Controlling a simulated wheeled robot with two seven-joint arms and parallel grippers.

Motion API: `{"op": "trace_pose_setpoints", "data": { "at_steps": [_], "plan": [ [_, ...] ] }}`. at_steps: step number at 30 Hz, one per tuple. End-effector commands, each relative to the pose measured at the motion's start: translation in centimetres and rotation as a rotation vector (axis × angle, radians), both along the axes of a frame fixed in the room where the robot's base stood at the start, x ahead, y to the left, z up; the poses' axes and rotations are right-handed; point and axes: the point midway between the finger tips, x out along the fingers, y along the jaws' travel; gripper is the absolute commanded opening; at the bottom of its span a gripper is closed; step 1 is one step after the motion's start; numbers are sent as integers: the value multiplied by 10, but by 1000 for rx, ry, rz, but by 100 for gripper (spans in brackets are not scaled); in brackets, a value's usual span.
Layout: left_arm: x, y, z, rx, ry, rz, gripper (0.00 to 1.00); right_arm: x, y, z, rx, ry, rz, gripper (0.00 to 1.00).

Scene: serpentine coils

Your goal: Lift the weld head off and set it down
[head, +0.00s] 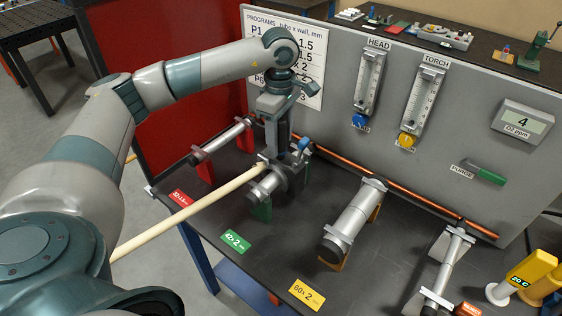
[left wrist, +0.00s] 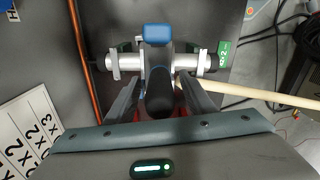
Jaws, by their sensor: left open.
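The weld head (head: 296,174) is a dark grey clamp-like body seated around the silver tube (head: 264,190) at the station with the green 42 x 2 label (head: 235,242). It carries a blue part, also seen on the weld head in the left wrist view (left wrist: 157,34). My left gripper (head: 281,142) points down over the weld head and is open. In the left wrist view its two fingers (left wrist: 155,98) stand on either side of the weld head's dark handle. Whether they touch it cannot be told. My right gripper is not in view.
A pale rod or hose (head: 190,212) runs from the weld head toward the lower left. Other tube stations (head: 352,222) stand to the right and one to the left. A copper pipe (head: 400,193) runs along the grey panel (head: 330,140). Dark table shows bare between the stations.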

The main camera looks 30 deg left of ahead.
Motion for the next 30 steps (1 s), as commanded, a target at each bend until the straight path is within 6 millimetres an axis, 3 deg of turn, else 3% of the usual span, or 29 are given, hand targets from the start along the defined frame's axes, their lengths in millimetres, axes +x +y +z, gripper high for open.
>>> {"op": "trace_pose_setpoints", "data": {
  "at_steps": [7,20,27,30],
  "plan": [
    [0,-1,-19,0,0,-1,49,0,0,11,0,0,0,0],
    [0,-1,-20,0,0,-1,49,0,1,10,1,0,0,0],
    [0,-1,-20,0,0,-1,0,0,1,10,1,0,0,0],
    [0,-1,-19,0,0,-1,0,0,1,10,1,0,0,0]
  ]
}}
